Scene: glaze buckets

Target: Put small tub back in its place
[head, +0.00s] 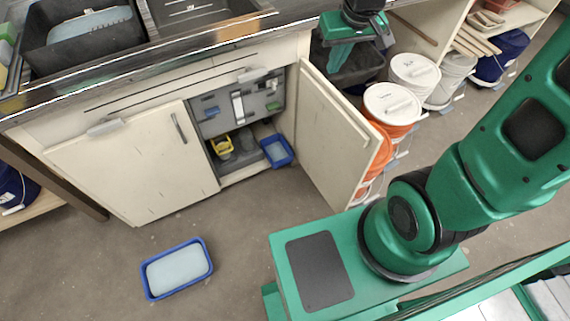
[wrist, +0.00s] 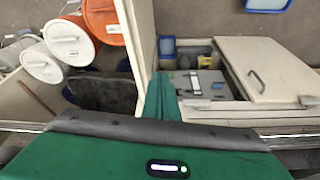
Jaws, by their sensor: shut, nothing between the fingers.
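A blue rectangular tub (head: 177,269) with a pale, whitish inside sits on the open floor in front of the cabinet; its edge shows at the top of the wrist view (wrist: 266,9). A smaller-looking blue tub (head: 277,151) sits at the right of the open cabinet's floor, and also shows in the wrist view (wrist: 167,46). I cannot tell which one is the small tub. My gripper (head: 350,38) is shut and empty, high by the counter edge, right of the open cabinet and well apart from both tubs.
The right cabinet door (head: 335,135) stands open, with orange and white buckets (head: 393,105) beyond it. The left door (head: 135,165) is shut. A yellow container (head: 222,146) is inside the cabinet. A sink with a black basin (head: 85,35) is above. The floor in front is mostly clear.

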